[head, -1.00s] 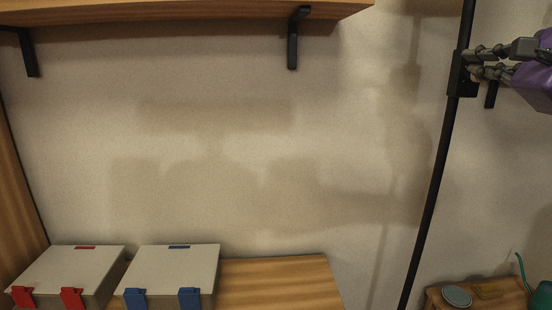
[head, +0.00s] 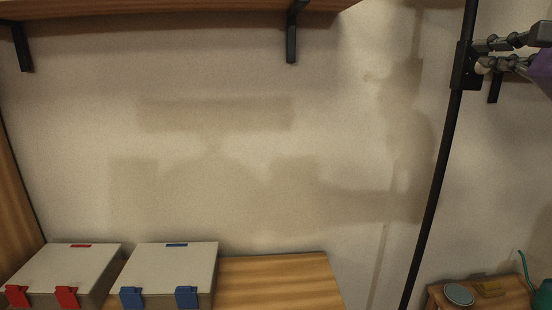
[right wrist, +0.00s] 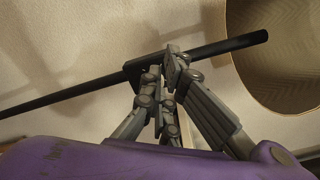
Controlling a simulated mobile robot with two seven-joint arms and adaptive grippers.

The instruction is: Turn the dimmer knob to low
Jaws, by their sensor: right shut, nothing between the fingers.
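The dimmer is a black box (head: 464,66) on the black lamp pole (head: 438,180), at the upper right in the head view. My right gripper (head: 480,57) comes in from the right, with its fingertips close against the right side of the box. The fingers are shut with nothing between them. A small pale round piece shows by the fingertips; I cannot tell whether it is the knob or a finger joint. In the right wrist view, the grey fingertips (right wrist: 165,75) meet the dark box (right wrist: 146,68), and no knob or mark is readable. My left gripper is out of view.
A round lampshade (right wrist: 280,60) shows at the right in the right wrist view. Two lidded cases, one with red latches (head: 75,268) and one with blue latches (head: 172,262), stand on a wooden surface at lower left. A small wooden table (head: 510,300) stands at lower right.

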